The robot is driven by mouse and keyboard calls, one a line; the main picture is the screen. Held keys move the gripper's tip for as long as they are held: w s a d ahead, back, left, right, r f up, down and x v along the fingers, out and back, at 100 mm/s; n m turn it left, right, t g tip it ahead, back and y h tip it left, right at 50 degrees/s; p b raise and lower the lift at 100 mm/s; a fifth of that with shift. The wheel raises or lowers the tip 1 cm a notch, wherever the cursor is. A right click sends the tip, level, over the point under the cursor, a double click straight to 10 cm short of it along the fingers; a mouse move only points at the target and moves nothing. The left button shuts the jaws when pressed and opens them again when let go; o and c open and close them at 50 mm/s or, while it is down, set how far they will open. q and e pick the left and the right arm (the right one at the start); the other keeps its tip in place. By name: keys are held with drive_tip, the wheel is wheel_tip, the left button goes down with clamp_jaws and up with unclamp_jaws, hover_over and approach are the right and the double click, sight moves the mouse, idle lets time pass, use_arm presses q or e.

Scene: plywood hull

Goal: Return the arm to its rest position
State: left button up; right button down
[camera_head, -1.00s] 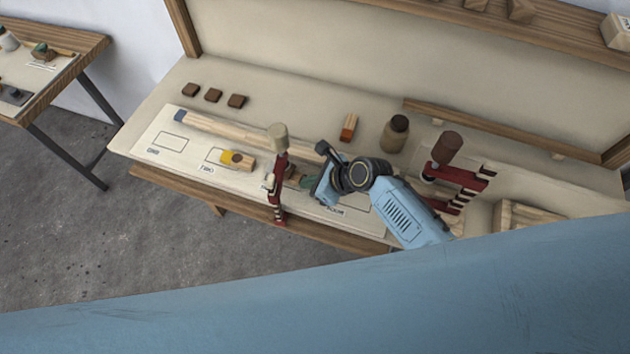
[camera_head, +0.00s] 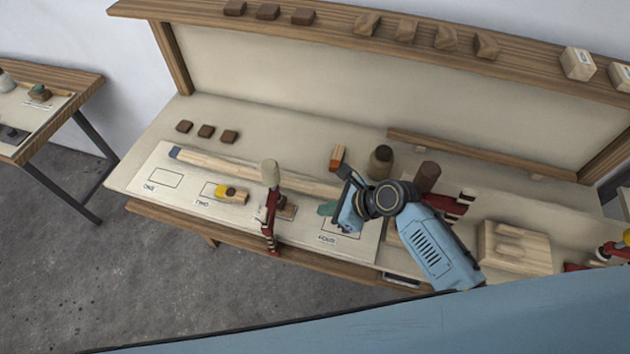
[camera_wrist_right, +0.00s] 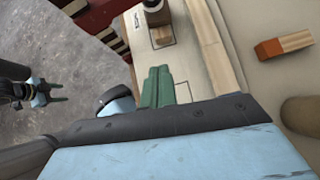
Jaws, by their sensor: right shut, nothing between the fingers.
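My right arm comes in from the lower right in the head view. Its gripper (camera_head: 327,208) has green fingers, is shut and empty, and is over the right part of the white marked board, near the label FOUR. The green fingers also show close up in the right wrist view (camera_wrist_right: 157,87). My left gripper (camera_wrist_right: 48,93) shows small and dark at the left of the right wrist view, over the grey floor; whether its fingers are apart is too small to tell. It is not in the head view.
A red clamp (camera_head: 270,210) stands upright at the bench's front edge, left of my right gripper. A brown bottle (camera_head: 381,162), an orange-ended block (camera_head: 337,157) and a second red clamp (camera_head: 450,207) are close behind or beside it. A wooden block (camera_head: 515,247) is at right.

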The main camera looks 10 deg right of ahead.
drive_tip(key=s+d+r+n+h, duration=0.3)
drive_tip(key=s+d+n, duration=0.1)
drive_tip(key=s+n, duration=0.4)
drive_tip(key=s+d+r+n+g+h, duration=0.1)
drive_tip(key=s+d+r+n+h, duration=0.25)
drive_tip(key=n, duration=0.55)
drive_tip(key=s+d+r+n+h, duration=0.1)
drive_tip(key=s+d+r+n, duration=0.3)
drive_tip(key=s+n, duration=0.45)
wheel_tip(320, 180, down, 34)
drive_tip(key=s+g+b, duration=0.1)
drive_tip(key=b, duration=0.8)
drive_tip(key=s+d+f+b, duration=0.1)
drive_tip(key=s+f+b, duration=0.2)
drive_tip(key=s+f, duration=0.2)
drive_tip(key=s+d+f+g+b, duration=0.1)
drive_tip(key=s+f+b, duration=0.2)
drive_tip(key=s+f, duration=0.3)
drive_tip(key=s+d+f+n+b, duration=0.1)
drive_tip(key=s+f+b, duration=0.2)
drive_tip(key=f, duration=1)
drive_tip(key=s, duration=0.3)
drive_tip(key=shift+d+f+g, duration=0.25)
drive_tip(key=shift+g, duration=0.05)
